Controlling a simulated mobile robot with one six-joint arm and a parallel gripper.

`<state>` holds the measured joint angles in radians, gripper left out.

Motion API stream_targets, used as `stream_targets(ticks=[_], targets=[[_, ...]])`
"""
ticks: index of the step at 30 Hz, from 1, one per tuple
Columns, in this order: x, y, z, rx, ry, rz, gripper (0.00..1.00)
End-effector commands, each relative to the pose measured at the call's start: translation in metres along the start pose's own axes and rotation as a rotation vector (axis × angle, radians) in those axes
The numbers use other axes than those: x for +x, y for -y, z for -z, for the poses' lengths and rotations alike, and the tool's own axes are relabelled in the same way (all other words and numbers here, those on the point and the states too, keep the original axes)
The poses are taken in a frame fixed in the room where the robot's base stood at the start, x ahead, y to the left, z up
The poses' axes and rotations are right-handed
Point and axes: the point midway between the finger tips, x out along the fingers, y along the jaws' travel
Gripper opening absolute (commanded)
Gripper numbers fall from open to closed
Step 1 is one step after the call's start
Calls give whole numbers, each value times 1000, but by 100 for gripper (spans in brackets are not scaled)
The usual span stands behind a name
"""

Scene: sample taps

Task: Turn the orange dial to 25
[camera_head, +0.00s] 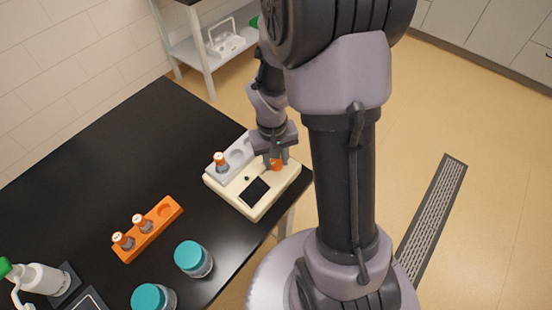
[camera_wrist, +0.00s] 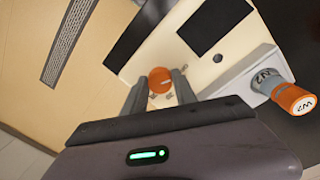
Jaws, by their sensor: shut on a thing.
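The orange dial (camera_head: 277,165) is on the right part of a cream device (camera_head: 258,212) at the table's right edge. In the wrist view the orange dial (camera_wrist: 160,80) sits between the tips of my gripper (camera_wrist: 158,88). My gripper (camera_head: 275,160) is shut on the dial from above, with a finger on each side. A dark screen (camera_head: 254,191) is on the device; it also shows in the wrist view (camera_wrist: 213,27) and no reading is legible. The dial's scale and its setting cannot be made out.
An orange rack (camera_head: 150,228) holds two orange-capped vials. Two teal-lidded jars (camera_head: 194,259) and a bottle (camera_head: 40,279) stand on the black table (camera_head: 90,170).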

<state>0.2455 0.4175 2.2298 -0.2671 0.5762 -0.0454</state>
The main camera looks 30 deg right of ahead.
Motion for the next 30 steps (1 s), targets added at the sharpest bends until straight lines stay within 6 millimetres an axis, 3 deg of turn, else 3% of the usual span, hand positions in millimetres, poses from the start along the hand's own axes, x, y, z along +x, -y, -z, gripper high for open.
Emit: stream_targets(ticks=[11,30], targets=[[2,0,0,110,6,0,0],[1,1,2,613,34,0,0]])
